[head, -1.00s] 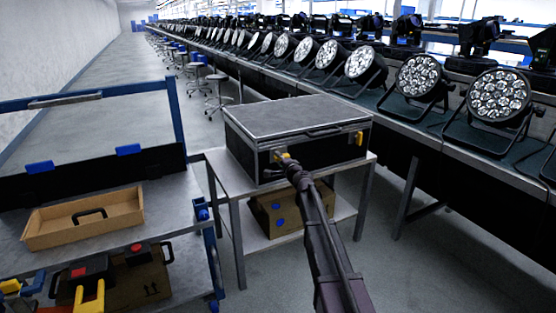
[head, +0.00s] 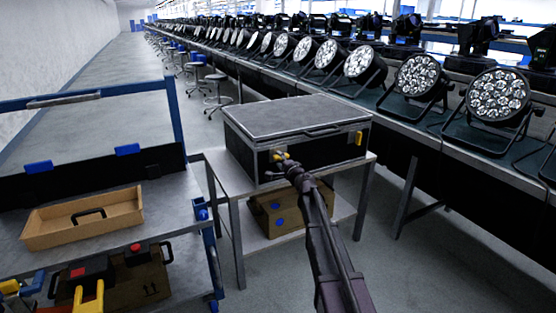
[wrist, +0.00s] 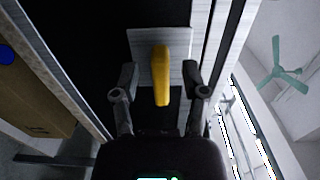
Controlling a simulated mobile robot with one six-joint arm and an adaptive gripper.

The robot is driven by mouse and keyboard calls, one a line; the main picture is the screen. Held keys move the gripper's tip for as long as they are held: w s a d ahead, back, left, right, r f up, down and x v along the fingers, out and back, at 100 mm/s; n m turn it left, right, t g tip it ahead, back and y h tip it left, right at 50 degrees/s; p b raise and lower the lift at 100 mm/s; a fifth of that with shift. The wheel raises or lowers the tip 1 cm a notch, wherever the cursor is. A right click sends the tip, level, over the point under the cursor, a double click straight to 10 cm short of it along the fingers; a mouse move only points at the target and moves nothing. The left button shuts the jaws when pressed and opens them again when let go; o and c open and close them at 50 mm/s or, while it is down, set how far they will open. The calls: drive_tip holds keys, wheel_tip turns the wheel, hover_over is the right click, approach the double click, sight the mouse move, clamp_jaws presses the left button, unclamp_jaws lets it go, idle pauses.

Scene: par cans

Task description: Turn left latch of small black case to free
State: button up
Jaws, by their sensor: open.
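The small black case (head: 330,152) sits shut on a table, with a silver-edged grey lid. Its left latch (head: 280,156) is a yellow handle on the front face, partly covered by my gripper in the head view. In the wrist view the yellow left latch (wrist: 161,75) lies on a pale metal plate, its length running parallel to the lid seam. My gripper (wrist: 160,84) is open, with one finger on each side of the handle and visible gaps between. It also shows in the head view (head: 287,163) at the case front. The right latch (head: 358,138) is yellow too.
The table (head: 232,190) has a lower shelf with a cardboard box (head: 262,215). A cart at left holds an open cardboard tray (head: 85,222) and dark cases with yellow handles. A long bench of par lights (head: 418,80) runs behind and right. Floor is clear at front right.

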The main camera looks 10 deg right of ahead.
drive_tip(key=v, duration=1)
drive_tip(key=shift+s, duration=0.2)
drive_tip(key=s+a+f+n+g+y, duration=0.1)
drive_tip(key=s+a+f+n+g, duration=0.45)
drive_tip(key=s, duration=0.25)
drive_tip(key=s+a+f+n+g+y, duration=0.1)
drive_tip(key=s+a+f+n+g, duration=0.3)
drive_tip(key=s+f+n, duration=0.3)
drive_tip(key=s+d+f+n+g+h, duration=0.1)
drive_tip(key=s+d+f+g+h, duration=0.25)
drive_tip(key=s, duration=0.55)
drive_tip(key=s+d+f+n+g+h, duration=0.15)
drive_tip(key=s+d+g+h, duration=0.25)
drive_tip(key=s, duration=0.5)
wheel_tip(320, 180, up, 35)
drive_tip(key=p, duration=3.5)
drive_tip(key=shift+a+f+m+p, duration=0.2)
drive_tip(key=shift+m+p, duration=0.1)
drive_tip(key=shift+m, duration=0.1)
drive_tip(key=shift+s+f, duration=0.1)
drive_tip(key=shift+s, duration=0.15)
